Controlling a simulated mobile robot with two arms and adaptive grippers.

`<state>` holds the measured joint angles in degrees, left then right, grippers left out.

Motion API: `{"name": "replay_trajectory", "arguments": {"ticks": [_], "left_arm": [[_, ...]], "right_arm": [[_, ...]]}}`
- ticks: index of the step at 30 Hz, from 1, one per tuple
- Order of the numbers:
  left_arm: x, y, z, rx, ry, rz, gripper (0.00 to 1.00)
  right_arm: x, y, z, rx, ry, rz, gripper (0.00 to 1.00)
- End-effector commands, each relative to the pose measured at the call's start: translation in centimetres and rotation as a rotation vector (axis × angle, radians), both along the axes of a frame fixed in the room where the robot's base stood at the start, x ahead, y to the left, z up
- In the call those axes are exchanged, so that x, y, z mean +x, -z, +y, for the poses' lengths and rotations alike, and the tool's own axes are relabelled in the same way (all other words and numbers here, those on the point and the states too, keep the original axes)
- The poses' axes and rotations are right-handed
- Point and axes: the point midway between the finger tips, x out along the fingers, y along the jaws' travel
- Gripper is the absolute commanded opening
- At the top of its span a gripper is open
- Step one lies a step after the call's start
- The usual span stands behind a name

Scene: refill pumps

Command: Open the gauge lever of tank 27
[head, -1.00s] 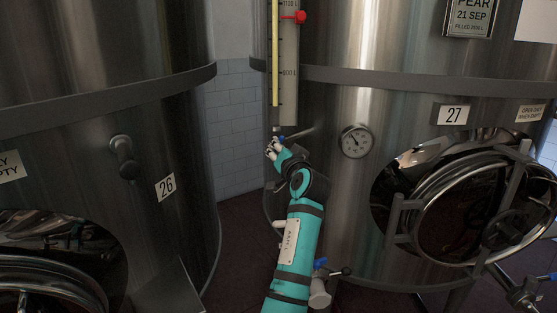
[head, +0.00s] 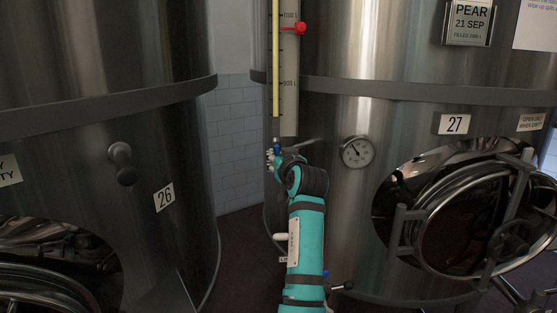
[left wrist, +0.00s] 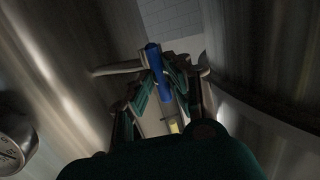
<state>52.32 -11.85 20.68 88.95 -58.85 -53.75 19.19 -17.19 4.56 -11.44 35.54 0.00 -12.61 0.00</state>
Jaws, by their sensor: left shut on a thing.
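Tank 27 is the steel tank on the right, with its number plate (head: 454,124). Its sight gauge (head: 289,70) has a yellow column and a red marker. The small blue gauge lever (head: 277,145) is at the gauge's lower end, beside a short metal pipe. My left gripper (head: 273,159) is at this lever, shut on it. In the left wrist view the blue lever (left wrist: 153,58) stands between the two fingers (left wrist: 158,85). The fingers hide part of it. My right gripper is not in view.
Tank 26, with its plate (head: 164,197), stands on the left; a narrow gap with a tiled wall (head: 232,150) lies between the tanks. A round dial (head: 357,152) and an open-looking round hatch (head: 470,215) are right of my arm. A lower valve handle (head: 342,286) is partly behind my arm.

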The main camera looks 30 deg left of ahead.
Motion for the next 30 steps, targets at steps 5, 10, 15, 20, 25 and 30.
{"name": "replay_trajectory", "arguments": {"ticks": [5,10,15,20,25,30], "left_arm": [[0.0,0.2,-0.1,-0.011,0.002,-0.002,0.00],[0.0,0.3,-0.1,-0.010,0.002,-0.001,0.00],[0.0,0.2,-0.1,-0.009,0.001,-0.001,0.29],[0.0,0.1,0.0,-0.007,0.001,-0.002,0.37],[0.0,0.0,0.0,-0.006,0.000,-0.003,0.37],[0.0,-1.8,0.0,-0.005,0.001,-0.008,0.37]], "right_arm": [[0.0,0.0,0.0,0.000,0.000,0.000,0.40],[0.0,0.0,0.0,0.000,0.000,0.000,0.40],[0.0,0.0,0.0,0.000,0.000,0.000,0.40],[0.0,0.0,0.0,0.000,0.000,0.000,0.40],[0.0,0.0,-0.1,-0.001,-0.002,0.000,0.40],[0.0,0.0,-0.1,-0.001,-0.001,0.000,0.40]]}}
